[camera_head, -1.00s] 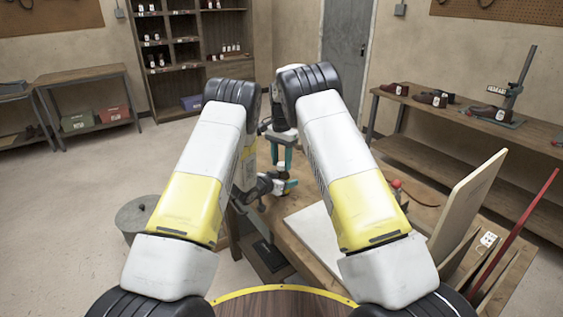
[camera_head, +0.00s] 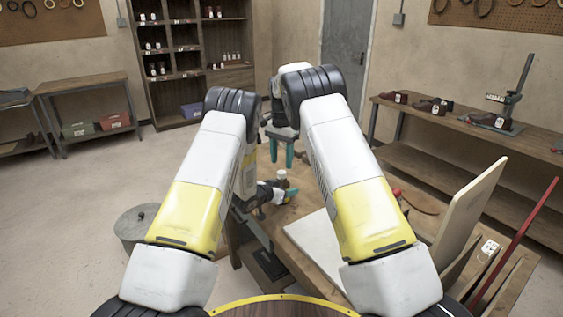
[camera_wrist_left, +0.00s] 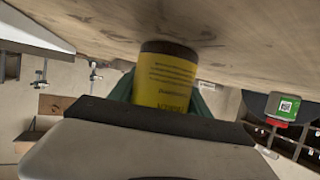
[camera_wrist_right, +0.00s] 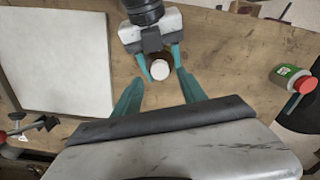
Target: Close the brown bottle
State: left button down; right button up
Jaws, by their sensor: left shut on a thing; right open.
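The brown bottle (camera_wrist_left: 168,75), with a yellow label, is between the teal fingers of my left gripper (camera_head: 277,193), which is shut on it. The left wrist view shows it upside down, standing at the wooden tabletop. In the right wrist view a round white cap (camera_wrist_right: 160,69) shows on top of the bottle; I cannot tell how tightly it sits. My right gripper (camera_head: 282,153) is open and empty, with its fingers pointing down above the bottle. Its spread fingers also show in the right wrist view (camera_wrist_right: 158,90), apart from the cap.
A flat white board (camera_wrist_right: 55,62) lies on the other side. An upright pale board (camera_head: 468,210) and a red bar (camera_head: 515,240) stand at the bench's right.

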aim_at(282, 172)
jog(key=shift+c, duration=1.1)
jog(key=n, duration=0.2)
jog(key=r+n, duration=0.1)
jog(key=n, duration=0.2)
jog(key=shift+r+n, duration=0.25)
jog(key=shift+n, duration=0.05)
jog(key=n, duration=0.2)
jog(key=r+n, duration=0.1)
jog(key=n, duration=0.1)
jog(key=shift+r, duration=0.15)
jog(key=n, duration=0.2)
jog(key=r+n, duration=0.1)
jog(key=n, duration=0.1)
jog(key=shift+r, duration=0.1)
jog(key=shift+f, duration=4)
